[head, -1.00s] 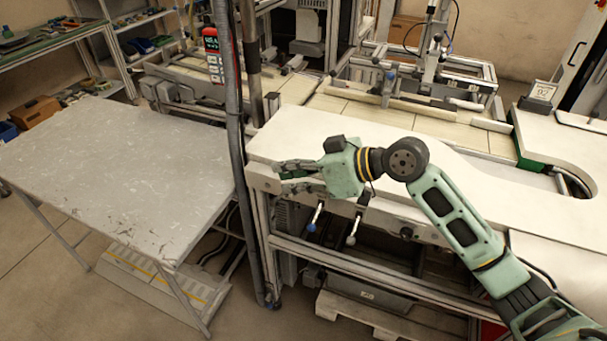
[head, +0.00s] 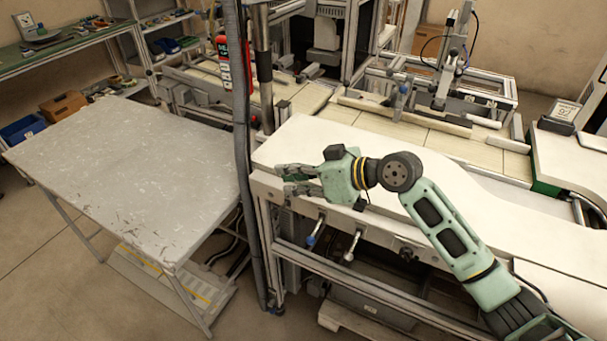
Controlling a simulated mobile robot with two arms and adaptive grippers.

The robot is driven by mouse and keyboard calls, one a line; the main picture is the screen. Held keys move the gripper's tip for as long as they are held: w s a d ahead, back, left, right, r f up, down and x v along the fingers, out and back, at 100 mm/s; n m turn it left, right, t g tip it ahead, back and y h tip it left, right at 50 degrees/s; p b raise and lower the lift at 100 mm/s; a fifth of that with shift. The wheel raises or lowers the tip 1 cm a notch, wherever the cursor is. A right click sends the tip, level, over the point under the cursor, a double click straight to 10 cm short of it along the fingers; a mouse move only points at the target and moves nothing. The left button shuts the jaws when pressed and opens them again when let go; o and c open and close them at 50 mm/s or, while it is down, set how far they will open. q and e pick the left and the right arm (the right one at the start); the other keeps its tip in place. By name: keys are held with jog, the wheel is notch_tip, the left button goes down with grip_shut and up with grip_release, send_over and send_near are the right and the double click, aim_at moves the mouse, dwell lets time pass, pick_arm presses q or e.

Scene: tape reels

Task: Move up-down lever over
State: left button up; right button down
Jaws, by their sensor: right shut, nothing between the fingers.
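Two small levers hang below the front edge of the white machine top. One is the blue-tipped lever (head: 315,232), and to its right is the pale-tipped lever (head: 352,247). Both point downward with a slight tilt. I cannot tell which one is the up-down lever. My right gripper (head: 284,180) is shut and empty at the front left corner of the machine top. It is above and to the left of the blue-tipped lever and appears apart from both levers. My left gripper is not in view.
A scratched grey table (head: 130,160) stands to the left. A vertical grey hose (head: 240,130) and a metal post (head: 264,80) rise between it and the machine. The white machine top (head: 305,135) is mostly clear.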

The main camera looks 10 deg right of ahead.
aim_at(278, 211)
jog(key=a+f, duration=0.1)
jog(key=w+a+f+p, duration=0.1)
jog(key=f, duration=0.1)
jog(key=a+f, duration=0.1)
jog(key=shift+w+a+f+p, duration=0.15)
jog(key=shift+w+f+p, duration=0.15)
jog(key=shift+f+p, duration=0.1)
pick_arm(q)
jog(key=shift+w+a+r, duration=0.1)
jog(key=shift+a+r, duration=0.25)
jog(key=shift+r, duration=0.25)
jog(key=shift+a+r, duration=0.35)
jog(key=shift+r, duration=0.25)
pick_arm(e)
jog(key=shift+s+f, duration=0.15)
jog(key=shift+f, duration=0.35)
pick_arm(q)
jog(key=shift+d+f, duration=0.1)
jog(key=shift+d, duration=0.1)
pick_arm(e)
jog(key=shift+s+f, duration=0.1)
jog(key=shift+s+f, duration=0.1)
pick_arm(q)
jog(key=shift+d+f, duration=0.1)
pick_arm(e)
jog(key=shift+a, duration=0.1)
